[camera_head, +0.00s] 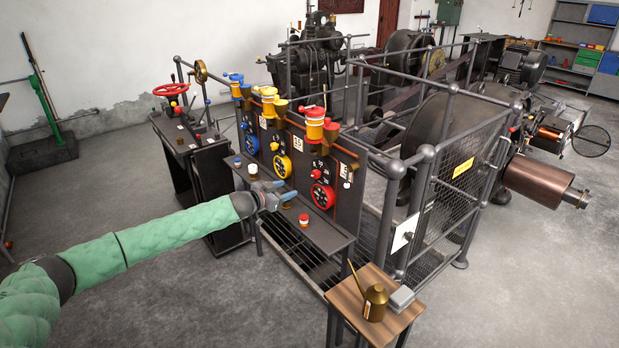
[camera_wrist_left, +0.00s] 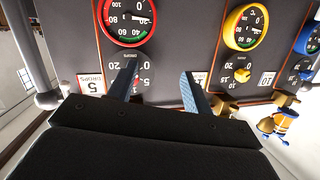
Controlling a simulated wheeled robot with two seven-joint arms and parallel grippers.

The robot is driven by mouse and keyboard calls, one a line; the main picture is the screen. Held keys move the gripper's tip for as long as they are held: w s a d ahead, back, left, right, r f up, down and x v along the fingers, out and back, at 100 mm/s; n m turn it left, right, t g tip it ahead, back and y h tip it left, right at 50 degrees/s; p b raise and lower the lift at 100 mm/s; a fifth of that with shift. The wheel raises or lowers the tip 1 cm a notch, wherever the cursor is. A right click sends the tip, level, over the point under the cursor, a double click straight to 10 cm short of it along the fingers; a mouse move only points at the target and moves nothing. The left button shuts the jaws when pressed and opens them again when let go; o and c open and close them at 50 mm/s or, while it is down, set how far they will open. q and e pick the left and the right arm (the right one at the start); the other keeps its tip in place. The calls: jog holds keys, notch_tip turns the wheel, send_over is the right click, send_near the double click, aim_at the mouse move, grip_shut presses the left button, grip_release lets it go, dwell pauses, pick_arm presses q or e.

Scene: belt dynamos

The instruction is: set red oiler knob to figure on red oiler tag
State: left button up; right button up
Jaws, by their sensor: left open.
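The red oiler (camera_head: 315,125) stands atop the panel in the head view, with the small red oiler knob (camera_head: 316,174) on its scale below. The wrist view is upside down. There the knob's scale (camera_wrist_left: 122,69) shows partly, and the left finger covers much of the knob, so its pointer's setting cannot be told. The red-edged red oiler tag (camera_wrist_left: 92,87) beside the scale reads 5 drops. My left gripper (camera_head: 284,192) is open, in front of the panel; its two fingers (camera_wrist_left: 160,82) point at the panel near the scale. Contact cannot be told. My right gripper is not in view.
The red gauge (camera_head: 322,195) sits below the knob. The yellow knob (camera_wrist_left: 241,75) and yellow gauge (camera_wrist_left: 246,27) are beside it. A narrow shelf (camera_head: 325,235) carries small red, yellow and blue-topped jars. A wooden stand (camera_head: 345,300) with a brass oil can (camera_head: 375,302) is front right.

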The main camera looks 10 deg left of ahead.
aim_at(313, 175)
pick_arm(q)
jog(key=d+r+h, duration=0.1)
jog(key=d, duration=0.1)
jog(key=w+d+r+h+p, duration=0.1)
jog(key=d, duration=0.2)
jog(key=w+d+r+h+p, duration=0.1)
jog(key=d+r+h, duration=0.1)
jog(key=shift+w+d+n, duration=0.15)
jog(key=shift+n, duration=0.25)
jog(key=shift+p+x, duration=0.4)
jog(key=shift+x, duration=0.45)
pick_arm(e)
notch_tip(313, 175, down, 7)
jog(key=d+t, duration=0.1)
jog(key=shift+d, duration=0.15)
pick_arm(q)
jog(key=shift+f, duration=0.15)
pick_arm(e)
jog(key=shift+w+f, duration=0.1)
pick_arm(q)
jog(key=c, duration=1)
jog(key=shift+o, duration=0.2)
